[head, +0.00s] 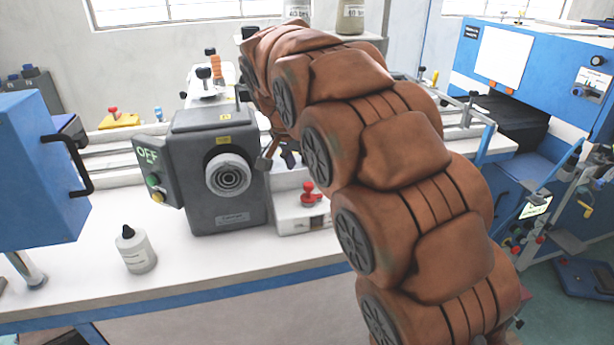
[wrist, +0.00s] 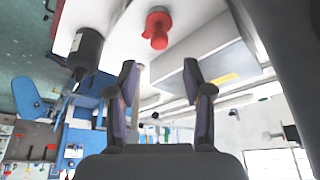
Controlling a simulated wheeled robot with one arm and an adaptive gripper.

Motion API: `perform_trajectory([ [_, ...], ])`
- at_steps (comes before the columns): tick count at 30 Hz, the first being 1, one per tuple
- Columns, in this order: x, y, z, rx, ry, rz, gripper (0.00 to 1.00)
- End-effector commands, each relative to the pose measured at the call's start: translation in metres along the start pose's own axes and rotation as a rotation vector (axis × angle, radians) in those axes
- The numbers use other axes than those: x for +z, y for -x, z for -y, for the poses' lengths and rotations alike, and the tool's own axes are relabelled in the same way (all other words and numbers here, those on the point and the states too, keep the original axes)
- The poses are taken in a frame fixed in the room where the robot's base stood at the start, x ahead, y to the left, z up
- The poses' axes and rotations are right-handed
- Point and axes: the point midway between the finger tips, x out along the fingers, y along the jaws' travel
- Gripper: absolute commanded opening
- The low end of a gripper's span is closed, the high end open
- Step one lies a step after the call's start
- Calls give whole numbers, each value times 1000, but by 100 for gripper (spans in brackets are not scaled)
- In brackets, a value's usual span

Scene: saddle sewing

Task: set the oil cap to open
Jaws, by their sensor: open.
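A red knob (head: 308,193) stands upright on a small white block to the right of the grey machine; it may be the oil cap, but no label confirms this. A red knob on a white surface also shows at the top of the wrist view (wrist: 158,28), beyond the fingertips. My gripper (wrist: 160,78) is open, with its two fingers apart and nothing between them. In the head view my gripper (head: 286,157) is partly hidden by my arm, just right of the grey machine, above and left of the red knob. The knob is apart from the fingers.
The grey machine (head: 228,205) has a ringed round dial and a side panel reading OFF. A white bottle with a black top (head: 137,250) stands on the white bench (head: 90,277). A blue machine (head: 40,175) is at left. A black cylinder (wrist: 87,45) shows in the wrist view.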

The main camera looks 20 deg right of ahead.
Motion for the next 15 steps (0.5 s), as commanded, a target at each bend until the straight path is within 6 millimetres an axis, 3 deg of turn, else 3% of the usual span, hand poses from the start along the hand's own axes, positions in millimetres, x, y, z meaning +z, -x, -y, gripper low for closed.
perform_trajectory([
  [15, 1, -65, -2, 4, 2, 4, 51],
])
